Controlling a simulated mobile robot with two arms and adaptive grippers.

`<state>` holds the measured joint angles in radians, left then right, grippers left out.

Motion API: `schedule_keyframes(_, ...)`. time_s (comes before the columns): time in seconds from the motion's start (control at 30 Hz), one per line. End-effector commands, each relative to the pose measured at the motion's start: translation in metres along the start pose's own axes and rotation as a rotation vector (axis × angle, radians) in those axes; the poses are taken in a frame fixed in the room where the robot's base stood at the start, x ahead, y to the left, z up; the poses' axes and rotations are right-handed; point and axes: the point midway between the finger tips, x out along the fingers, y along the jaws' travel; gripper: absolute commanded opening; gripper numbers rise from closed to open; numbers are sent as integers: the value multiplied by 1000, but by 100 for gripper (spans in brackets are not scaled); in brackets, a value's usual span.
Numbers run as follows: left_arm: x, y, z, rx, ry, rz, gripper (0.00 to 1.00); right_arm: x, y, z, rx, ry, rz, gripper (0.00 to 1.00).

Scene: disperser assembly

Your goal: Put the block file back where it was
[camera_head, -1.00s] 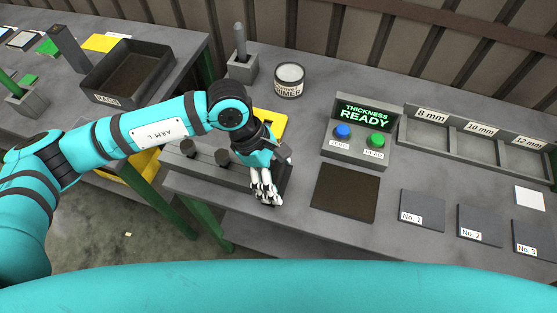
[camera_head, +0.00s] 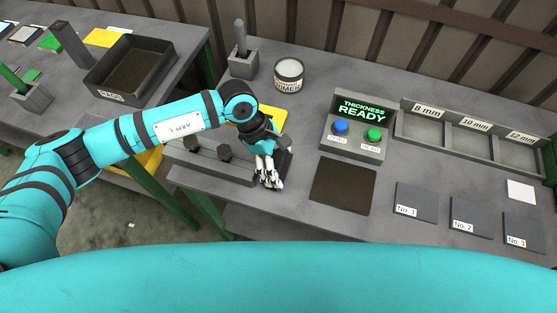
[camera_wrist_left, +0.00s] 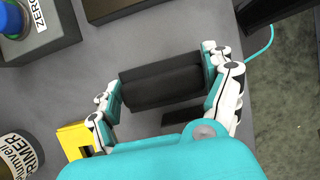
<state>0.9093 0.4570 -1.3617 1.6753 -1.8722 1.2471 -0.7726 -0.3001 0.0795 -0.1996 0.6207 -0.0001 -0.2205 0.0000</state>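The block file (camera_wrist_left: 162,80) is a dark, thick rectangular block in the left wrist view. It lies between the two fingers of my left gripper (camera_wrist_left: 165,84), and the pads appear to meet both of its ends. In the head view my left gripper (camera_head: 268,178) points down at the right end of the grey holder (camera_head: 208,163) with dark knobs; the hand mostly hides the block there. A thin dark strip (camera_wrist_left: 182,117) shows beside the block on the grey surface; I cannot tell whether it is a slot or a shadow. My right gripper is out of view.
A dark mat (camera_head: 343,184) lies right of the hand, below the button console (camera_head: 355,132) reading "THICKNESS READY". A primer tin (camera_head: 289,76) and yellow piece (camera_head: 270,118) are behind the hand. Plates No. 1 (camera_head: 416,197), No. 2 and No. 3 lie right. The table's front edge is close.

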Motion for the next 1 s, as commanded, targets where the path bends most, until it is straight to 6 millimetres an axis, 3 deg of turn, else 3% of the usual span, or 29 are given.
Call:
schedule_keyframes(0.1, 0, 0, 0, 0, 1, -1, 100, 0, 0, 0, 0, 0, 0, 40)
schedule_keyframes(0.5, -6, 0, 0, 0, 0, 2, 100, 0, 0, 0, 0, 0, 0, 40)
schedule_keyframes(1.0, -102, 0, -1, 1, 1, 4, 100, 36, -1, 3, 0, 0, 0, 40)
